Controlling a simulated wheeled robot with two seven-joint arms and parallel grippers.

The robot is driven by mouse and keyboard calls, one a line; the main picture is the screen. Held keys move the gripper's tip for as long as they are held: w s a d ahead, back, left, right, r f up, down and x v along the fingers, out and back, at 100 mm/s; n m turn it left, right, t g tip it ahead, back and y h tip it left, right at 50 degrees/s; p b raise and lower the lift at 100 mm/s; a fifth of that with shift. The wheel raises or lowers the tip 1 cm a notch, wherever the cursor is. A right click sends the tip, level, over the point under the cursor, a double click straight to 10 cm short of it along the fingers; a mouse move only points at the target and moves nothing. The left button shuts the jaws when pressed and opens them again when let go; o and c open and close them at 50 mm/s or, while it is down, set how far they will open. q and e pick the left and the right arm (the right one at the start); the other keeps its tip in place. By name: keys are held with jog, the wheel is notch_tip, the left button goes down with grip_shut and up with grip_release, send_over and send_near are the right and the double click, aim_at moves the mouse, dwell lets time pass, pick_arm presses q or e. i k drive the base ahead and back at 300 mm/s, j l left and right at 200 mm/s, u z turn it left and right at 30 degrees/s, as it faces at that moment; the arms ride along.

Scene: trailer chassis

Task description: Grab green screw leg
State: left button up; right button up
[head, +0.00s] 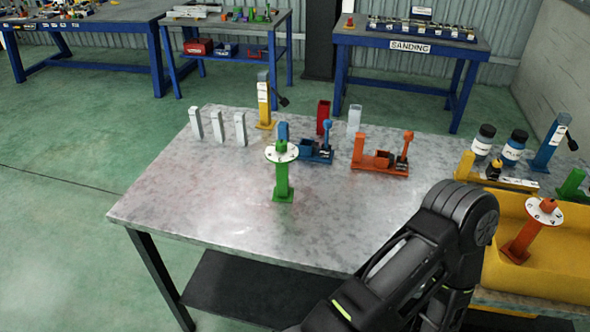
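The green screw leg (283,182) stands upright on the metal table, near its middle. It has a green post, a square foot and a round white disc with holes near the top. A blue part stands just behind it. One of my dark arms rises from the bottom of the head view, to the right of the leg and apart from it. Neither gripper shows in this view.
Behind the leg stand several pale posts (219,127), a yellow post (264,104), a blue fixture (318,153) and an orange fixture (381,164). At right, a yellow bin (500,278) holds an orange screw leg (523,239). The table's left front is clear.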

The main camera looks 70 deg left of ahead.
aim_at(282, 192)
jog(key=u, duration=3.2)
jog(key=l, duration=0.75)
jog(key=k+l, duration=0.1)
jog(key=l, duration=0.65)
